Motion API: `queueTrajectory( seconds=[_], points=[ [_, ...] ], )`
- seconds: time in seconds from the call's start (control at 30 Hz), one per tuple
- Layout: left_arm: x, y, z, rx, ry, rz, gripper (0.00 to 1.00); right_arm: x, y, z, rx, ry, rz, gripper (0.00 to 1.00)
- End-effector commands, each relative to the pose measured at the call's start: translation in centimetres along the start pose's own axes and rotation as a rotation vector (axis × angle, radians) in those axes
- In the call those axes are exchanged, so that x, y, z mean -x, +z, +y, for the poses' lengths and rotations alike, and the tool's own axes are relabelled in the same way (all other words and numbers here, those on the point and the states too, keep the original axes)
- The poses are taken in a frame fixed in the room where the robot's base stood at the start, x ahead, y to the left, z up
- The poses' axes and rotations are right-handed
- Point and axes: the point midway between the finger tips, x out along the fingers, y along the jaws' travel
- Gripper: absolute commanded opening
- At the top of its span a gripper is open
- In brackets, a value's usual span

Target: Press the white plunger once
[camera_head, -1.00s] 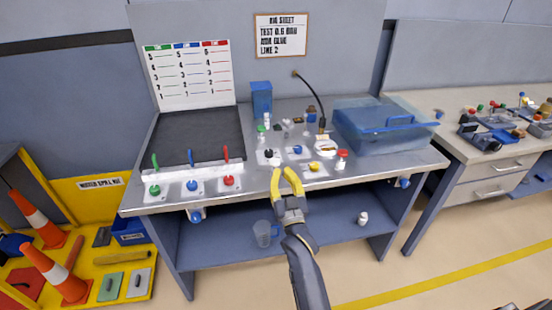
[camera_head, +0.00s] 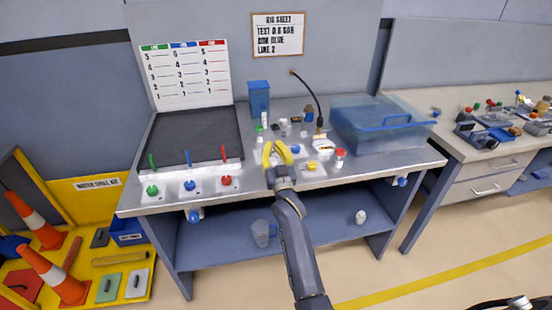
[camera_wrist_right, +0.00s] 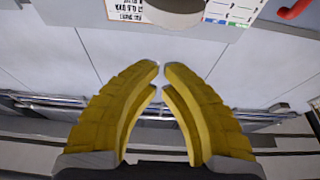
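My right gripper (camera_head: 276,146) is over the near part of the steel workbench (camera_head: 372,172), among the small controls. Its yellow fingers arch together, and in the right wrist view the fingertips (camera_wrist_right: 161,67) almost meet, with only a thin gap and nothing held. I cannot clearly pick out the white plunger; the gripper covers part of the controls. Small white items (camera_head: 283,122) stand just behind the gripper. I cannot tell whether the gripper touches anything. My left gripper is not in view.
A blue knob (camera_head: 295,149), a yellow knob (camera_head: 312,165) and a red-topped jar (camera_head: 340,153) are right of the gripper. Green, blue and red levers (camera_head: 188,157) stand left. A clear blue-tinted bin (camera_head: 365,133) is at the right, and a blue container (camera_head: 259,98) behind.

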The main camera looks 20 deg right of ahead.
Motion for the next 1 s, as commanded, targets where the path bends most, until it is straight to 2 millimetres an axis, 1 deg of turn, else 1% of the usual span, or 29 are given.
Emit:
queueTrajectory(
  seconds=[0.03, 0.1, 0.3, 0.47, 0.83, 0.93, 1.0],
  points=[
    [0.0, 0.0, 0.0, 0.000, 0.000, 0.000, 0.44, 0.7, 1.3, 0.0, 0.000, 0.000, -0.011, 0.00],
    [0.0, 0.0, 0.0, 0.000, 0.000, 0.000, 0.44, 1.0, 2.0, 0.0, 0.000, 0.000, -0.010, 0.00],
    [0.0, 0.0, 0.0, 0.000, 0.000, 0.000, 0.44, 1.4, 3.3, 0.0, 0.001, 0.000, -0.007, 0.00],
    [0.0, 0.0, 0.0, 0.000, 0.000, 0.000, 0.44, 1.6, 3.8, 0.0, 0.001, 0.000, -0.007, 0.00],
    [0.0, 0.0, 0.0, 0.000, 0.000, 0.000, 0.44, 1.7, 3.8, 0.1, 0.001, 0.001, -0.006, 0.00],
    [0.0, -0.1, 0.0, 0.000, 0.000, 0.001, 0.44, 1.9, 4.1, 0.7, 0.003, 0.008, -0.007, 0.00],
    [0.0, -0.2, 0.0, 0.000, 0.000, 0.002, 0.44, 2.2, 4.5, 1.6, 0.007, 0.019, -0.008, 0.00]
  ],
)
